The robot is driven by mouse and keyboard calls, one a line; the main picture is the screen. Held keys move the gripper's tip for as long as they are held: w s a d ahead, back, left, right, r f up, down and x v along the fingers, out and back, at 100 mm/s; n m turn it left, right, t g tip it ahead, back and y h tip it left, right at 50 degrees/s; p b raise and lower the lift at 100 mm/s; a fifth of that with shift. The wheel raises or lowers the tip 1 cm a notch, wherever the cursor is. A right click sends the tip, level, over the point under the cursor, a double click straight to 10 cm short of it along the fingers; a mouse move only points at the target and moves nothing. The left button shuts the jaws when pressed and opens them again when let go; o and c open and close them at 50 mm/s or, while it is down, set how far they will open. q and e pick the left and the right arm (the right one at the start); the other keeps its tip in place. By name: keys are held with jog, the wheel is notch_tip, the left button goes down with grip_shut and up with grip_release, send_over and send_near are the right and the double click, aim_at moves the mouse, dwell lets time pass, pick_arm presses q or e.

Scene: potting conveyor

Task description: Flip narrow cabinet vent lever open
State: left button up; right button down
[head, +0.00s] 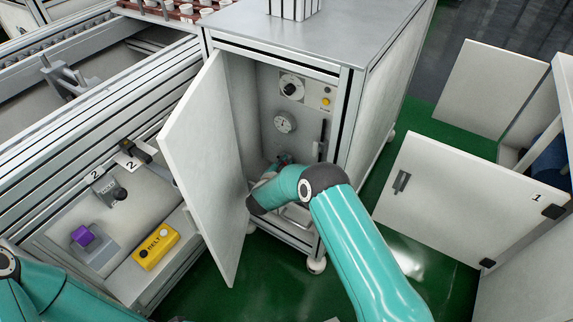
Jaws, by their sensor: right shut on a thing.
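The narrow cabinet (350,110) stands in the middle with its white door (205,165) swung open to the left. Its inner panel shows a black round knob (291,87), a yellow button (326,101), a round gauge (284,122) and a dark upright handle (321,138). My right gripper (284,161) is inside the cabinet, low on the panel below the gauge. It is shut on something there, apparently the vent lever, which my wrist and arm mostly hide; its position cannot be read. My left arm shows at the lower left, but its gripper is out of view.
The open door stands close left of my right arm. A conveyor frame (90,95) runs at the left, with a yellow box (156,247) and a purple knob (82,235) below. A white door marked 1 (460,205) stands open at the right. Green floor (440,265) lies between.

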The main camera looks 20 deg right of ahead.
jog(key=shift+w+a+n+g, duration=0.3)
jog(key=shift+n+g, duration=0.3)
jog(key=shift+n, duration=0.2)
jog(key=c, duration=1.1)
grip_release()
jog(key=shift+r, duration=0.1)
jog(key=shift+c, duration=0.2)
jog(key=shift+h, duration=0.3)
jog(key=shift+a, duration=0.1)
jog(key=v, duration=0.7)
jog(key=shift+s, duration=0.2)
